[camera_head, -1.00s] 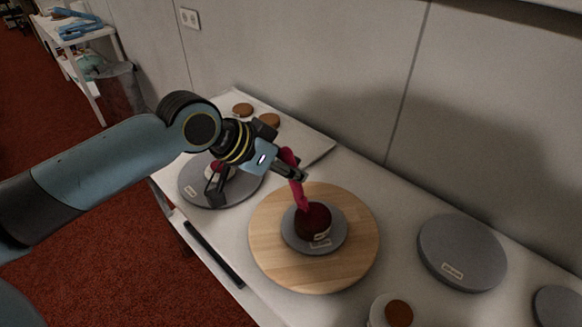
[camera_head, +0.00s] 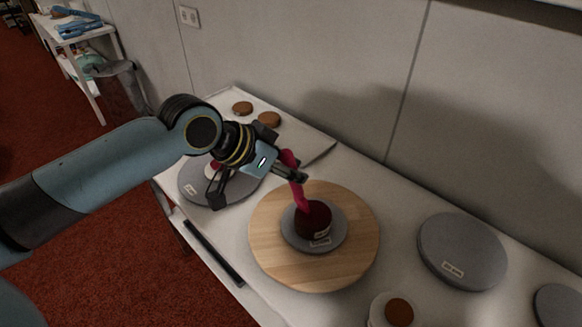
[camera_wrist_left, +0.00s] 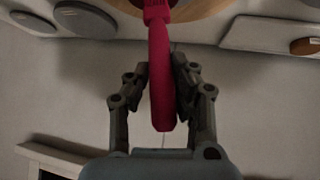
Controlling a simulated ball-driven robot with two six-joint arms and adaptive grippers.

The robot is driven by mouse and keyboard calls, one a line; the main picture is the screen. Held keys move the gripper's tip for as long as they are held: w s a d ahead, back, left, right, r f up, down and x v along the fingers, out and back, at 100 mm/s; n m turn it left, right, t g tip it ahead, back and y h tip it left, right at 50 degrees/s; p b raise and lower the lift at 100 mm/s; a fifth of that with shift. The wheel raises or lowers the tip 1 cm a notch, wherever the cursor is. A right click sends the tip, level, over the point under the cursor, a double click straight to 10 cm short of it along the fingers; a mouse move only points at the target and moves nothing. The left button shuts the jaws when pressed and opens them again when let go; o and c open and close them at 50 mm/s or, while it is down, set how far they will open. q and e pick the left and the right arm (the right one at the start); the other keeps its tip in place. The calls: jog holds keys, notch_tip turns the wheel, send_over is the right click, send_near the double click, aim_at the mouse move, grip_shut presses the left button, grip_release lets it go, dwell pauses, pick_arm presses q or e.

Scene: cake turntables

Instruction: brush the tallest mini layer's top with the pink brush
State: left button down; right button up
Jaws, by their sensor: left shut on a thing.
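My left gripper (camera_head: 260,184) is shut on the pink brush (camera_head: 298,193), held with its bristle end down over the wooden turntable (camera_head: 270,258). The brush also shows between the fingers in the left wrist view (camera_wrist_left: 160,80). A dark red mini layer (camera_head: 312,220) with a small label stands on a grey disc (camera_head: 297,241) on this turntable. The brush tip meets the layer's top edge in the picture; I cannot tell whether it touches. Another mini layer (camera_head: 213,170) is partly hidden behind my gripper on a grey turntable (camera_head: 190,190). My right gripper is not in view.
Two brown rounds (camera_head: 242,108) lie on a white board (camera_head: 310,146) at the back left. A brown-topped round (camera_head: 399,312) is at the front. Grey turntables (camera_head: 462,250) stand to the right. The wall runs behind the table.

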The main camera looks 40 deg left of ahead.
pick_arm(q)
jog(key=shift+s+d+r, duration=0.1)
jog(key=shift+d, duration=0.05)
jog(key=d+p, duration=0.2)
jog(key=d, duration=0.1)
jog(key=shift+w, duration=0.35)
jog(key=shift+w+a+p, duration=0.2)
jog(key=shift+w+p, duration=0.2)
jog(key=shift+w, duration=0.35)
jog(key=shift+w+a+p, duration=0.15)
jog(key=shift+w+p, duration=0.2)
jog(key=shift+w, duration=0.35)
